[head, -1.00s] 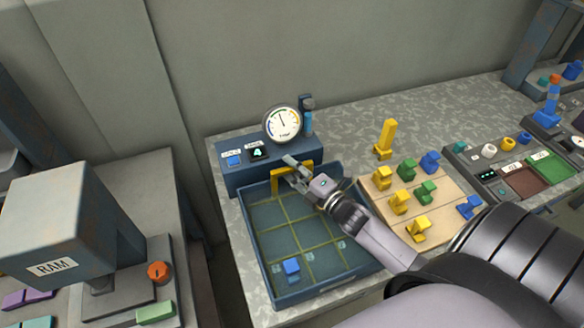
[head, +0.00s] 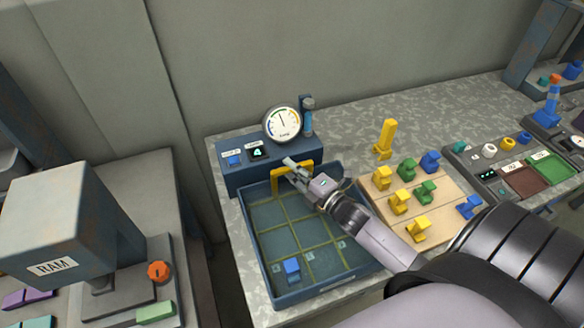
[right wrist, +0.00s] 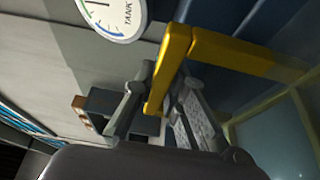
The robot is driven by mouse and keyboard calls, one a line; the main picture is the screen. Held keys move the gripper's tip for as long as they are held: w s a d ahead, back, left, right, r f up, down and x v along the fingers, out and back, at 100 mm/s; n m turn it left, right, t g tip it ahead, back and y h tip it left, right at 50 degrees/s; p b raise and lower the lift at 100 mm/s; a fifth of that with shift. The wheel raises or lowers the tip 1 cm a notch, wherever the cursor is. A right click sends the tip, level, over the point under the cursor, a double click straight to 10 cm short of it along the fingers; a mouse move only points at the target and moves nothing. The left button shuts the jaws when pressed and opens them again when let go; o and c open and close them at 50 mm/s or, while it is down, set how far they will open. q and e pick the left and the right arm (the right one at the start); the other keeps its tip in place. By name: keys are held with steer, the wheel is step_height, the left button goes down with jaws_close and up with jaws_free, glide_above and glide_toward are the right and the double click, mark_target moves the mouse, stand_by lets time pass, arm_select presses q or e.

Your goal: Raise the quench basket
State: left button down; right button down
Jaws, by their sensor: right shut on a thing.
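The quench basket (head: 311,218) shows as a yellow-green grid inside the blue-walled tank (head: 362,225). Its yellow handle (head: 277,182) stands up at the back edge of the tank. A blue piece (head: 292,268) sits in a front cell of the grid. My right gripper (head: 294,170) is shut on the yellow handle. In the right wrist view the handle (right wrist: 245,55) runs between the fingers of the gripper (right wrist: 167,80). The fingers hide part of the handle in the head view. My left gripper is not in view.
A control box with a round gauge (head: 283,123) stands behind the tank. A wooden board (head: 442,203) with yellow, green and blue pieces lies to the right, with a yellow upright piece (head: 386,138) behind it. A RAM press (head: 60,225) stands at the left, across a gap.

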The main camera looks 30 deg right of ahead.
step_height(320, 180, up, 7)
steer(key=p, duration=0.5)
steer(key=shift+w+f, duration=0.1)
steer(key=c, duration=1.8)
jaws_free()
steer(key=shift+c, duration=0.2)
steer(key=shift+o, duration=1.2)
steer(key=shift+f, duration=0.1)
steer(key=s+d, duration=0.2)
steer(key=s, duration=1)
